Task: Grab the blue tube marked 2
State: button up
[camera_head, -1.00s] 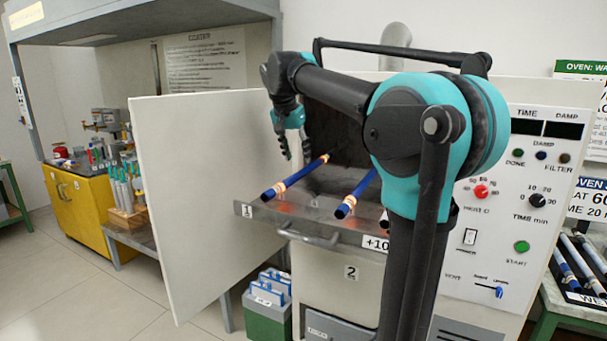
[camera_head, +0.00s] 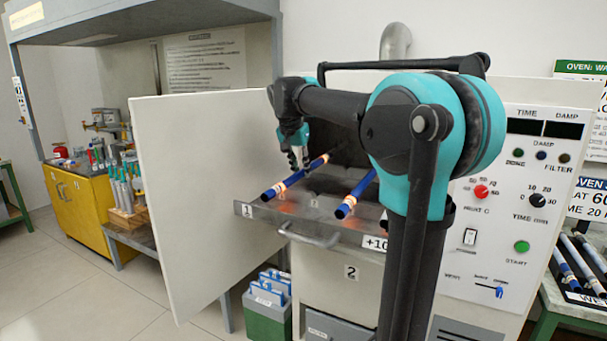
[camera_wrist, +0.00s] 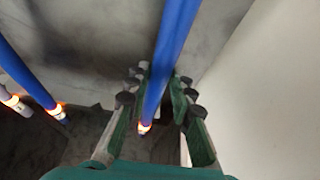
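Two blue tubes with glowing orange bands lie on the oven's metal tray (camera_head: 335,229): a left tube (camera_head: 283,187) behind a plate marked 1, and a right tube (camera_head: 354,197) partly behind my arm. I cannot read a 2 on either tube. My gripper (camera_head: 297,165) is pointed down over the left tube. In the wrist view my gripper (camera_wrist: 160,85) has its fingers apart, one on each side of a blue tube (camera_wrist: 172,50). A second blue tube (camera_wrist: 30,80) lies to the left. Whether the fingers touch the middle tube is unclear.
The open oven door (camera_head: 205,190) stands left of the tray. The oven's control panel (camera_head: 520,210) is at right. A handle (camera_head: 310,238) juts from the tray front. A third, pale tube (camera_wrist: 12,100) shows at far left in the wrist view.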

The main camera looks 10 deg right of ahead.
grip_shut()
jog(key=shift+r, duration=0.1)
